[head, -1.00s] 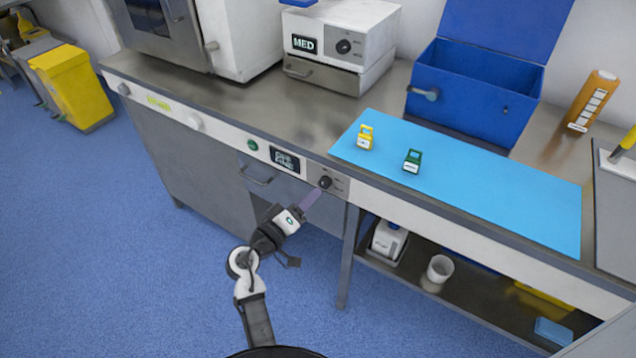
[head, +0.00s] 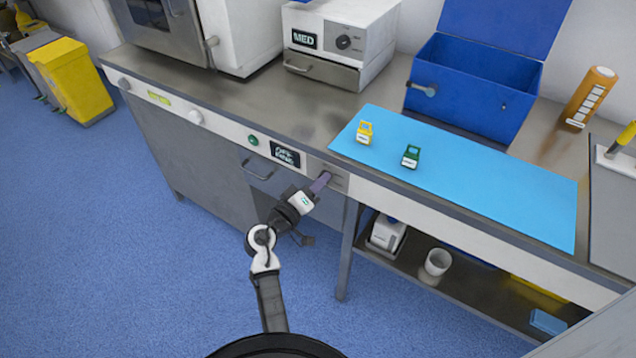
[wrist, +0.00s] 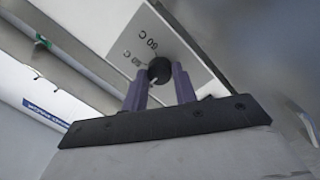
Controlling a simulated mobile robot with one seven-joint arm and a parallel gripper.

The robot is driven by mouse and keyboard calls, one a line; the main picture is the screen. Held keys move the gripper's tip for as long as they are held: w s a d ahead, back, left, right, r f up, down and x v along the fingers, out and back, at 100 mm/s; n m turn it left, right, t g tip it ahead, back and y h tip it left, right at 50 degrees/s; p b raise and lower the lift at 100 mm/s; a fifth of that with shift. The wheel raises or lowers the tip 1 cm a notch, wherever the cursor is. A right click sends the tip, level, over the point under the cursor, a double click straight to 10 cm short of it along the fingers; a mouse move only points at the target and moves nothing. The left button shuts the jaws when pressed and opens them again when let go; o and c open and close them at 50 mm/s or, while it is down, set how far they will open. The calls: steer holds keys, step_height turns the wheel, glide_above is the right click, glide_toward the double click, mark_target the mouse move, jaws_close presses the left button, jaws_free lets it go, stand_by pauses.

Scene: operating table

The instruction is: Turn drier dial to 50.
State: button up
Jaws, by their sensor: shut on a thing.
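The drier dial (wrist: 159,70) is a round black knob on a light grey plate (wrist: 185,50), seen in the wrist view. Printed labels beside it include "60 C" and another that is hard to read. My gripper (wrist: 160,82) has its two purple fingers on either side of the knob, shut on it. In the head view my gripper (head: 322,180) reaches the counter's front panel and covers the dial. A light mark shows on the knob's face, but its exact setting is unclear.
A dark display (head: 286,156) and a green button (head: 253,140) sit left of the dial. A drawer handle (head: 259,170) juts out below. Above, a blue mat (head: 470,185) carries a yellow item (head: 364,133) and a green item (head: 411,157). Open floor lies to the left.

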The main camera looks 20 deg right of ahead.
steer(key=shift+f+m+b, duration=0.15)
steer(key=shift+m+b, duration=0.15)
steer(key=shift+b, duration=0.3)
steer(key=m+b, duration=0.5)
steer(key=b, duration=0.2)
steer(key=m+y+b, duration=0.1)
steer(key=m+b, duration=0.4)
steer(key=b, duration=0.3)
steer(key=shift+r+m, duration=0.2)
steer(key=shift+m, duration=0.1)
steer(key=shift+r+b, duration=0.15)
steer(key=shift+b, duration=0.3)
steer(key=o, duration=1)
steer(key=shift+c, duration=0.2)
steer(key=shift+s, duration=0.1)
